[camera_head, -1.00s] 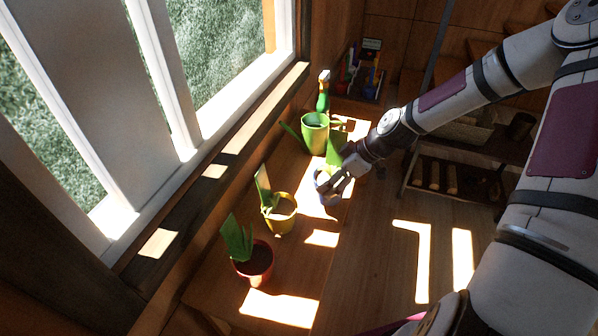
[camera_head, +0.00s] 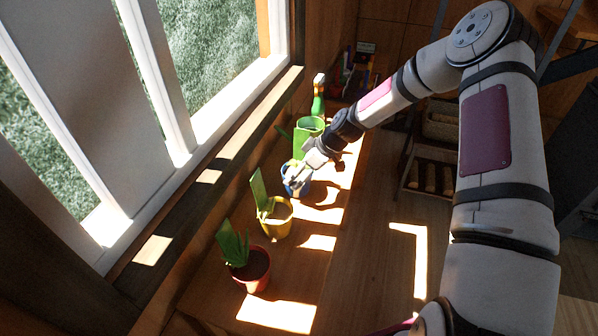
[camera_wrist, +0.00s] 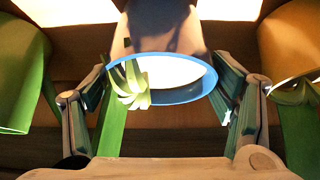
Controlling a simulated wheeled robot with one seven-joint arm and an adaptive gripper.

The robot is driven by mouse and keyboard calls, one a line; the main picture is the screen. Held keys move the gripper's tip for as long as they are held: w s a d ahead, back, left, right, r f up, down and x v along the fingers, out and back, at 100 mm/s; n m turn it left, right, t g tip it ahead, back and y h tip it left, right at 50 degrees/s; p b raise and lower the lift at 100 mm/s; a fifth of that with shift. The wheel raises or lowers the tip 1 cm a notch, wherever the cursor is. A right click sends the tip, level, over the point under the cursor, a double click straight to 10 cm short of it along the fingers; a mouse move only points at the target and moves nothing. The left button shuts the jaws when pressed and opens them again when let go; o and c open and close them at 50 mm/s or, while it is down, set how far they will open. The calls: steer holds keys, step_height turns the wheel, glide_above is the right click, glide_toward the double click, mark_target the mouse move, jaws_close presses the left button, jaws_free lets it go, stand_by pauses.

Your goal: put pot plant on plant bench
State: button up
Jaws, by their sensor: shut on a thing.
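A blue pot (camera_head: 290,189) with a green plant is in my gripper (camera_head: 301,180), over the wooden plant bench (camera_head: 225,291) by the window. In the wrist view, the blue pot's rim (camera_wrist: 195,96) lies between my two fingers, which are shut on it. The pot looks about upright. I cannot tell whether its base touches the bench. A yellow pot (camera_head: 274,226) and a red pot (camera_head: 255,276), each with a green plant, stand on the bench nearer the camera. My gripper partly hides the blue pot in the head view.
A green watering can (camera_head: 311,127) stands just beyond the blue pot, with a spray bottle (camera_head: 318,98) behind it. The window sill (camera_head: 205,178) borders the bench on the left. A shelf unit (camera_head: 430,180) stands at the right. The floor between is clear.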

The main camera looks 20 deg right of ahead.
steer(key=shift+f, duration=0.2)
steer(key=o, duration=1.5)
steer(key=v, duration=1.2)
steer(key=s+a+r+m+g+h, duration=0.1)
steer(key=s+r+m+h, duration=0.15)
steer(key=s+r, duration=0.65)
steer(key=s+a+r+m+h, duration=0.2)
steer(key=s+r+h, duration=0.1)
steer(key=s+r, duration=0.6)
steer(key=s+r+m+t, duration=0.1)
steer(key=s+r+m, duration=0.2)
steer(key=s, duration=0.5)
steer(key=s+a+r+m, duration=0.1)
steer(key=s+r+m, duration=0.2)
steer(key=s, duration=0.5)
steer(key=shift+s+r+t, duration=0.35)
steer(key=shift+s+t, duration=0.05)
